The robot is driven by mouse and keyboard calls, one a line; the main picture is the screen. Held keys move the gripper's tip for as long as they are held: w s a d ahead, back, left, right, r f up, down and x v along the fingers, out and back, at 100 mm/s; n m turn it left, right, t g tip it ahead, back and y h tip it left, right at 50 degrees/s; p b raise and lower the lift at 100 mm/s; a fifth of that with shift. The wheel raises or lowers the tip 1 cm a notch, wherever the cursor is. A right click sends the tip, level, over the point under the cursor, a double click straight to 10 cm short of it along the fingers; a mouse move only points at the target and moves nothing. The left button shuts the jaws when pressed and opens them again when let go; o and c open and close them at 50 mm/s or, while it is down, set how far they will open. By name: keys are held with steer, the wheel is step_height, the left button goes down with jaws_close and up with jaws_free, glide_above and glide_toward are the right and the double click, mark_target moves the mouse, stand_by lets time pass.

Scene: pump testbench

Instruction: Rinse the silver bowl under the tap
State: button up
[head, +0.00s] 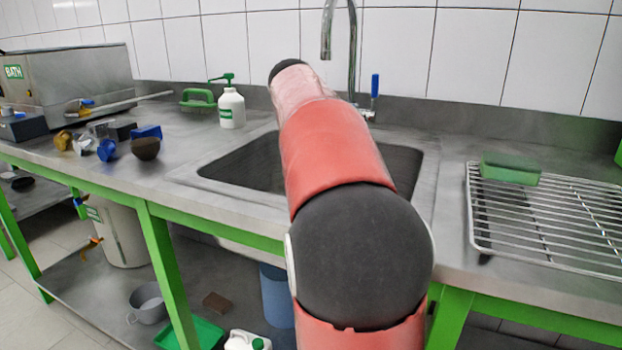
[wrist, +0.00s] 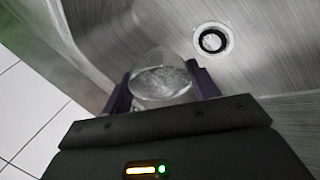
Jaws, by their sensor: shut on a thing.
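In the wrist view, my gripper (wrist: 162,88) is shut on the silver bowl (wrist: 160,78), a shiny, rounded thing between its two dark fingers. The bowl is over the sink, with the round drain (wrist: 212,40) beyond it to the right. In the head view, my red arm hides the gripper and the bowl. The tap (head: 327,42) has a curved metal spout at the wall behind the sink (head: 245,165). Its blue lever (head: 375,86) stands upright at the right. No water stream is visible.
A wire rack (head: 550,222) with a green sponge (head: 510,169) lies right of the sink. A white bottle (head: 231,108) stands at the sink's back left. Several small items and a steel bath (head: 75,75) occupy the left counter. A tiled wall bounds the back.

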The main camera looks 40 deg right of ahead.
steer(key=shift+w+a+r+n+g+h+b, duration=0.1)
steer(key=shift+w+a+n+g+h+b, duration=0.15)
steer(key=shift+h+b, duration=0.4)
steer(key=shift+w+a+n+g+h+b, duration=0.15)
steer(key=shift+a+h+b, duration=0.2)
steer(key=shift+h+b, duration=0.3)
steer(key=shift+s+a+r, duration=0.1)
steer(key=shift+r, duration=0.15)
steer(key=shift+w+a+h+b, duration=0.2)
steer(key=shift+a+h+b, duration=0.25)
steer(key=shift+b, duration=0.2)
steer(key=h+b, duration=0.1)
steer(key=a+g+h+b, duration=0.1)
steer(key=b, duration=0.1)
steer(key=shift+w+r+n+h, duration=0.15)
steer(key=shift+r+n+h, duration=0.1)
steer(key=shift+n, duration=0.15)
steer(key=shift+b, duration=0.45)
